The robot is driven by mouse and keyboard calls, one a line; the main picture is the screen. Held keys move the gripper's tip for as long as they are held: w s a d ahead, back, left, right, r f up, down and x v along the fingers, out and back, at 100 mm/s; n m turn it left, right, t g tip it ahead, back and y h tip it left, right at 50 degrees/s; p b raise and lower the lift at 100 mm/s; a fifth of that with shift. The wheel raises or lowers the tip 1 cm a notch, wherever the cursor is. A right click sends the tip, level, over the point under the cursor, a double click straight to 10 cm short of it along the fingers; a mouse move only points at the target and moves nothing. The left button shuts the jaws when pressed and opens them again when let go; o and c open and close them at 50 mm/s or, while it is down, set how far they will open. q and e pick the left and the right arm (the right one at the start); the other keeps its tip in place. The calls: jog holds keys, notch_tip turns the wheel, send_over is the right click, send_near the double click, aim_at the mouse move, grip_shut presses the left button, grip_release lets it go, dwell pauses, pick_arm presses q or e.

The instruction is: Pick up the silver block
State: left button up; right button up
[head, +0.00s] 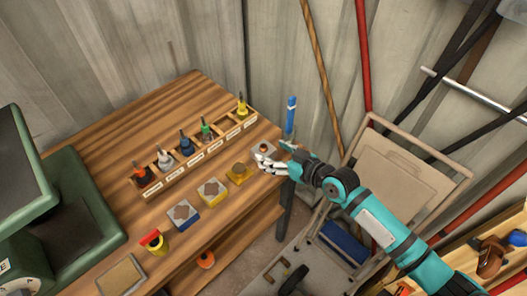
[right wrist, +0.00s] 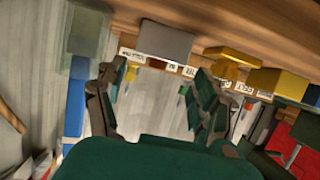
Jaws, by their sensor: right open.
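The silver block (head: 267,145) sits on the wooden workbench near its right corner, at the end of a row of small blocks. A small orange-brown spot shows on its top in the head view. My right gripper (head: 265,160) is at the block's near side and partly covers it. In the right wrist view the grey block (right wrist: 165,40) lies beyond and between the spread fingers of my right gripper (right wrist: 157,80). The fingers are open and nothing is held between them. Whether a fingertip touches the block I cannot tell. My left gripper is out of view.
A yellow block (head: 239,173) sits next to the silver one, with more blocks further left. A wooden rack (head: 195,160) of labelled, coloured tools stands behind. A green machine (head: 75,225) fills the left.

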aim_at(263, 146)
jog(key=x, duration=0.5)
jog(key=shift+w+r, duration=0.25)
jog(key=shift+s, duration=0.1)
jog(key=shift+c, duration=0.2)
jog(key=c, duration=1.2)
jog(key=shift+c, duration=0.2)
jog(key=shift+r, duration=0.15)
